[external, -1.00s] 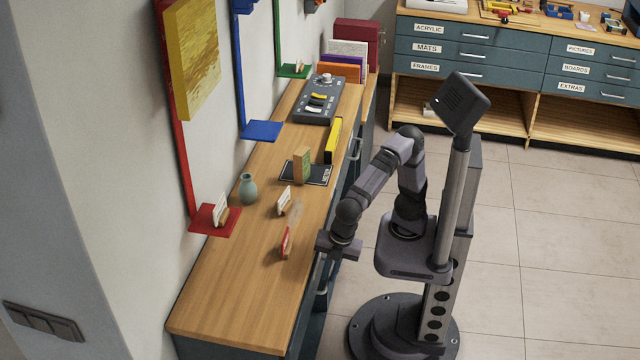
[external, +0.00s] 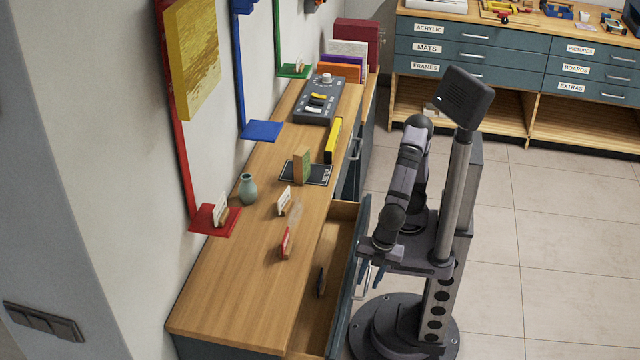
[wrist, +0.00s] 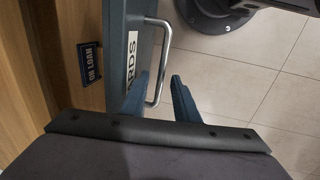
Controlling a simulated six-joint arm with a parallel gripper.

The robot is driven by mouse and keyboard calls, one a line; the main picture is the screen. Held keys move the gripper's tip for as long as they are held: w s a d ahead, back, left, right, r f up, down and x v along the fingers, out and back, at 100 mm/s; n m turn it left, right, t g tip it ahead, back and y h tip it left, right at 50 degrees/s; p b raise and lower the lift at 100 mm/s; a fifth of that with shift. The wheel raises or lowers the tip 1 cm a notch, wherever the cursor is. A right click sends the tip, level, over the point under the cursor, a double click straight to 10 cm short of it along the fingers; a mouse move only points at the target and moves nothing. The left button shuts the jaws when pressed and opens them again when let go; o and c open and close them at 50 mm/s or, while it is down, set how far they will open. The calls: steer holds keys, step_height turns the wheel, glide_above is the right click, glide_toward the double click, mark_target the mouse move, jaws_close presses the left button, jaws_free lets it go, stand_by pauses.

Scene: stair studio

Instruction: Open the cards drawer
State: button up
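The cards drawer (external: 358,285) stands pulled well out from the front of the wooden counter, with its inside showing. In the wrist view its blue-grey front (wrist: 118,45) carries a white label, partly cut off, ending in "ARDS". Its metal bar handle (wrist: 164,50) shows there too. My gripper (wrist: 160,78) is open, its two blue fingers apart. The handle's near end lies between the fingers, closer to the left one; I cannot tell whether they touch. In the external view my gripper (external: 371,275) is just outside the drawer front, partly hidden by my arm.
A dark "ON LOAN" sign (wrist: 89,62) lies in the drawer. The counter (external: 235,285) holds a vase (external: 248,189), small card stands, a yellow box (external: 333,141) and a control panel (external: 315,98). Floor (external: 540,240) to the right is clear.

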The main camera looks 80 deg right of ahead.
steer(key=shift+r, duration=0.15)
step_height(320, 180, up, 7)
steer(key=s+p, duration=0.1)
steer(key=p, duration=0.1)
steer(key=shift+s, duration=0.15)
stand_by(0.3)
steer(key=a+f+b, duration=0.1)
steer(key=b, duration=0.9)
steer(key=shift+w+f+b, duration=0.15)
steer(key=shift+w+b, duration=0.05)
steer(key=shift+b, duration=0.15)
steer(key=b, duration=0.3)
steer(key=d+b, duration=0.1)
steer(key=b, duration=0.1)
steer(key=d+r+b, duration=0.1)
steer(key=b, duration=0.2)
steer(key=shift+s+d+r+b, duration=0.1)
steer(key=shift+s+d+b, duration=0.1)
steer(key=shift+s+b, duration=0.1)
